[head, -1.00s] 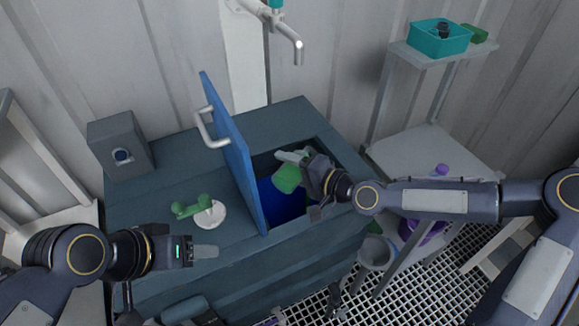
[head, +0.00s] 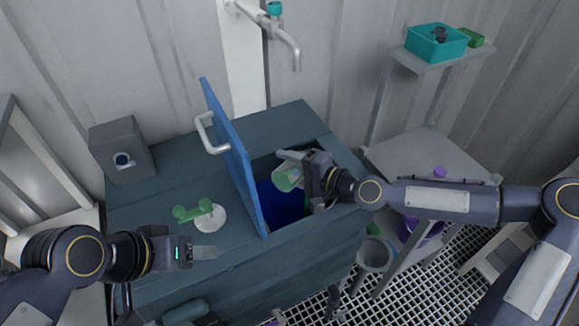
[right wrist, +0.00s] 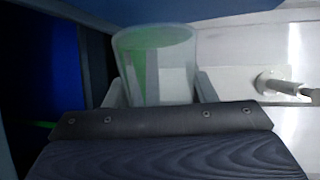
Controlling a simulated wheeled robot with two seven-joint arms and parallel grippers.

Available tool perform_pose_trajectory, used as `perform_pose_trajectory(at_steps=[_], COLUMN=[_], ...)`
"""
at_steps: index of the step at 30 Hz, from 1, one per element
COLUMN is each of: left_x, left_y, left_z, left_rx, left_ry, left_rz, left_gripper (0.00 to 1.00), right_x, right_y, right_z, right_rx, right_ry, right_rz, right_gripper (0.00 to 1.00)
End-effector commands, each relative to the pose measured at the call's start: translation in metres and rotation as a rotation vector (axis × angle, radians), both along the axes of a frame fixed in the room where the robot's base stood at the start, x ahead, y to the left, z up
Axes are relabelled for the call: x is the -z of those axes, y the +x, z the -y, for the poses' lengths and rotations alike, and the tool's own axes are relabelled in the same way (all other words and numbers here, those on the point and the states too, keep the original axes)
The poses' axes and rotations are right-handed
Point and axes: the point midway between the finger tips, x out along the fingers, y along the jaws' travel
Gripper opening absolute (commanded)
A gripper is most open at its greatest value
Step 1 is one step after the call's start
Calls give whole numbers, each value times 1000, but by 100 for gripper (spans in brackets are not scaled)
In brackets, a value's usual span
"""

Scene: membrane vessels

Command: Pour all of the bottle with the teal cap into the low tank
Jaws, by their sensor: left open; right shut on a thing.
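My right gripper (head: 304,178) is shut on a translucent bottle (head: 287,178) with green in it. It holds the bottle tilted over the opening of the low tank (head: 290,118). In the right wrist view the bottle (right wrist: 155,62) is between the fingers, green along its left side and pale elsewhere. No teal cap shows on it. I cannot make out a stream of liquid. The tank's blue lid (head: 232,160) stands open, and deep blue shows inside. My left gripper (head: 204,252) is open and empty, over the tank's front left.
A green two-knobbed piece on a white disc (head: 208,217) lies on the tank top, near a grey box (head: 121,150). A tap (head: 290,45) hangs behind. A teal bin (head: 436,42) is on the right shelf. A grey bucket (head: 375,254) stands right of the tank.

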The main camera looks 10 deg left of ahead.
Motion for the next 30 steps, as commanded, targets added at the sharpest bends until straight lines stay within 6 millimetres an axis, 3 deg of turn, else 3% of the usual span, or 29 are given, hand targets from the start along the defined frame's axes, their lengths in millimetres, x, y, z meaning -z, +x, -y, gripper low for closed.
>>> perform_pose_trajectory(at_steps=[30], left_x=[-16], left_y=[0], left_z=[0], left_rx=[0], left_ry=[0], left_rz=[0], left_gripper=[56], right_x=[-19], right_y=[7], right_z=[4], right_rx=[1], right_ry=[133], right_rz=[-244], right_gripper=[19])
